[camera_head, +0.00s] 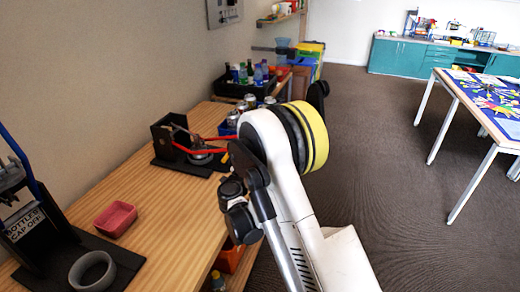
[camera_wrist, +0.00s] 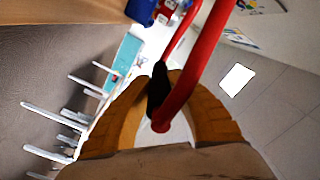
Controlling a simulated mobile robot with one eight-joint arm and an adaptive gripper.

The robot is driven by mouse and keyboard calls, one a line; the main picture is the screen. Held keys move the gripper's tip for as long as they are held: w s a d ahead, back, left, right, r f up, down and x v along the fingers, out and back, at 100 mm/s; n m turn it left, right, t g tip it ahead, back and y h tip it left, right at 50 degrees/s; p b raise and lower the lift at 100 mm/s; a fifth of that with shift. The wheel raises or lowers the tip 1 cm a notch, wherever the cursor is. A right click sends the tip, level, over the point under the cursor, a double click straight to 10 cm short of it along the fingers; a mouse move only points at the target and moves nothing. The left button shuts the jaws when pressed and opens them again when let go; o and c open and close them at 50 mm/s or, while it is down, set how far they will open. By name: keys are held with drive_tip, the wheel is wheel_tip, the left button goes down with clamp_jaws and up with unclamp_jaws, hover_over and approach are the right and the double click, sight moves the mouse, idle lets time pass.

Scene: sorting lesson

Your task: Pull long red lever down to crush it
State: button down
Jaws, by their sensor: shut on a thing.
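The black crusher (camera_head: 163,142) stands on the wooden bench against the wall. Its red lever (camera_head: 215,151) reaches right toward my arm, roughly level. A round grey thing (camera_head: 200,158) sits at the crusher under the lever; I cannot tell if it is a can. In the wrist view the red lever (camera_wrist: 197,72) runs between the two orange fingers of my gripper (camera_wrist: 160,92), which is shut on it. In the head view my arm hides the gripper and the lever's far end.
A pink tray (camera_head: 115,219) and a bottle-opener stand (camera_head: 38,235) with a grey ring (camera_head: 92,271) are at the near left of the bench. Silver cans (camera_head: 233,118) and a black crate of bottles (camera_head: 226,86) stand behind my arm.

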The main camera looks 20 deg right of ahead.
drive_tip(key=c, duration=1.2)
unclamp_jaws()
drive_tip(key=shift+f, duration=0.2)
drive_tip(key=shift+c, duration=0.2)
drive_tip(key=shift+w+f, duration=0.1)
drive_tip(key=shift+w, duration=0.05)
drive_tip(key=v, duration=0.7)
drive_tip(key=shift+s+a, duration=0.2)
drive_tip(key=shift+s, duration=0.1)
